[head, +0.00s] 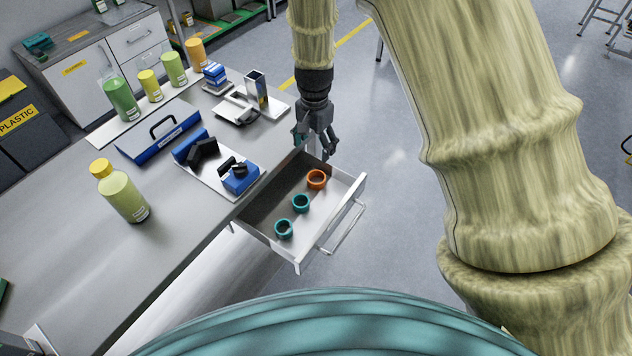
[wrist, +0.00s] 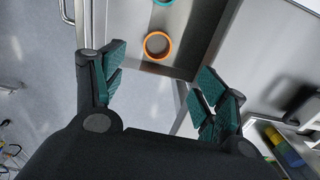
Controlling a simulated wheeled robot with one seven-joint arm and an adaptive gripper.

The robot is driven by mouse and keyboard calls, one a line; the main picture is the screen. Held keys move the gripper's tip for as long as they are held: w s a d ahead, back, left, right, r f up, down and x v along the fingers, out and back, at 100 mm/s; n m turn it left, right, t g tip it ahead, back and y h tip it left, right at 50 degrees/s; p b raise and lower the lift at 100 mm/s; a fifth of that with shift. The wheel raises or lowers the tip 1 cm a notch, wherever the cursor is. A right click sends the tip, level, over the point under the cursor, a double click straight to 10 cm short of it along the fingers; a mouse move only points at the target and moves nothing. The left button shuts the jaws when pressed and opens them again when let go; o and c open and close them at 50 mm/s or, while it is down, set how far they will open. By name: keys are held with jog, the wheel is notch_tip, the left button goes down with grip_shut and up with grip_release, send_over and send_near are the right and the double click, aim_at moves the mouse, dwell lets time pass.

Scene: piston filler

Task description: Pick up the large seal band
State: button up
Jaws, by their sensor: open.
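Three seal bands lie in a row in the open drawer (head: 342,218). The orange band (head: 317,186) is at the far end and looks slightly larger than the middle teal band (head: 300,208) and the nearer teal band (head: 283,234). My gripper (head: 318,150) is open and empty, pointing down above the far end of the drawer, close to the orange band. In the wrist view the orange band (wrist: 158,57) lies ahead of the space between the open fingers (wrist: 160,82), not between them. Part of one teal band (wrist: 163,2) shows at the top edge.
The steel worktop (head: 80,250) borders the drawer on the left. Open floor (head: 395,215) lies right of the drawer.

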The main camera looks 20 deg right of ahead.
jog(key=shift+f+b, duration=0.8)
jog(key=shift+f, duration=3.75)
jog(key=shift+s+d+f+p, duration=0.1)
jog(key=shift+f+p, duration=0.35)
jog(key=shift+f, duration=0.85)
jog(key=shift+s+f+p, duration=0.1)
jog(key=shift+f+p, duration=0.35)
jog(key=shift+f, duration=0.85)
jog(key=c, duration=0.8)
